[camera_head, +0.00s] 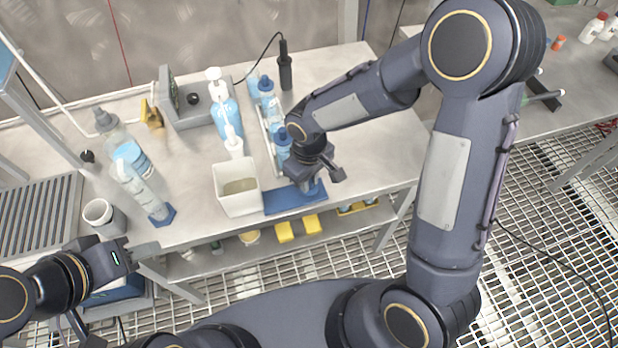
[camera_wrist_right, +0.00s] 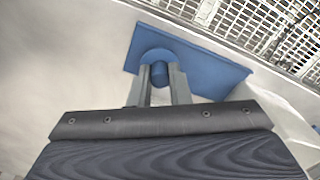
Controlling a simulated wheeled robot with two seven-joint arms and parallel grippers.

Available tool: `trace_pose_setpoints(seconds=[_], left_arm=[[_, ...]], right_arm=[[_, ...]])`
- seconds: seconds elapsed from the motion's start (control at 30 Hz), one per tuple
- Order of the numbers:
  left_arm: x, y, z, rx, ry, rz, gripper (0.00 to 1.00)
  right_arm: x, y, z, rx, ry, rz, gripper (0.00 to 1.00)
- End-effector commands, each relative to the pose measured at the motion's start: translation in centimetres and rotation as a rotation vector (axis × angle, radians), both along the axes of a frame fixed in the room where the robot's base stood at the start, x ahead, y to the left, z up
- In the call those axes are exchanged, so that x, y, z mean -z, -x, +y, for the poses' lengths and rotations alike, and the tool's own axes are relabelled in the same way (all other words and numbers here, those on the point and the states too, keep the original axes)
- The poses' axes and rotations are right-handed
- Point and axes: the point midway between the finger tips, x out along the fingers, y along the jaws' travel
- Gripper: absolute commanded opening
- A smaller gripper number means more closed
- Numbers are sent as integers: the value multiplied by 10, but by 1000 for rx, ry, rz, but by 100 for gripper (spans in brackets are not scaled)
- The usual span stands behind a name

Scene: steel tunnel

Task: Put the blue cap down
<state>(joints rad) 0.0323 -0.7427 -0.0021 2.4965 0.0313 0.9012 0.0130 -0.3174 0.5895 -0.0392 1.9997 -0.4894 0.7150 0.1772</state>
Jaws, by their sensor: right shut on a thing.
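The blue cap (camera_wrist_right: 158,74) shows between the two fingertips of my right gripper (camera_wrist_right: 160,88) in the right wrist view. My right gripper is shut on it, over the blue mat (camera_wrist_right: 212,68). In the head view my right gripper (camera_head: 308,186) points down at the blue mat (camera_head: 283,203) near the table's front edge, and the cap is mostly hidden there. I cannot tell whether the cap touches the mat. My left gripper (camera_head: 143,250) is at the table's front left edge, away from the mat; its jaw opening is not clear.
A white open bin (camera_head: 234,208) stands just left of the mat. Pump bottles (camera_head: 222,112), a clear bottle (camera_head: 142,188) and a grey cup (camera_head: 103,216) stand further left. A rack of blue-capped bottles (camera_head: 268,112) is behind the right gripper. The table right of the mat is clear.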

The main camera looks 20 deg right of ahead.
Motion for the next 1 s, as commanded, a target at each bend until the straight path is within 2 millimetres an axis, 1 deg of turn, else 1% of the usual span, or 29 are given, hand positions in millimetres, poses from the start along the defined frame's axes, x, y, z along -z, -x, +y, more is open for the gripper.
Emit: trace_pose_setpoints(seconds=[0.17, 0.2, 0.33, 0.57, 0.7, 0.73, 0.87, 1.0], left_arm=[[5, 0, 0, 0, 0, 0, 36], [3, 0, 0, 0, 0, 0, 36], [3, 0, 0, 0, 0, 0, 36], [3, 0, 0, 0, 0, 0, 36], [-2, 0, 0, 0, 0, 0, 36], [-1, 0, 0, 0, 0, 0, 36], [-2, 0, 0, 0, 0, 0, 36], [-3, 0, 0, 0, 0, 0, 36]], right_arm=[[5, 0, 0, 0, 0, 0, 0], [3, 0, 0, 0, 0, 0, 22], [3, 0, 0, 0, 0, 0, 38], [3, 0, 0, 0, 0, 0, 38], [-4, 0, 0, 0, 0, -1, 38], [-6, -1, 0, 1, -1, -3, 38], [-29, -2, 0, 2, -2, -7, 38], [-61, -1, 0, 1, -3, -7, 38]])
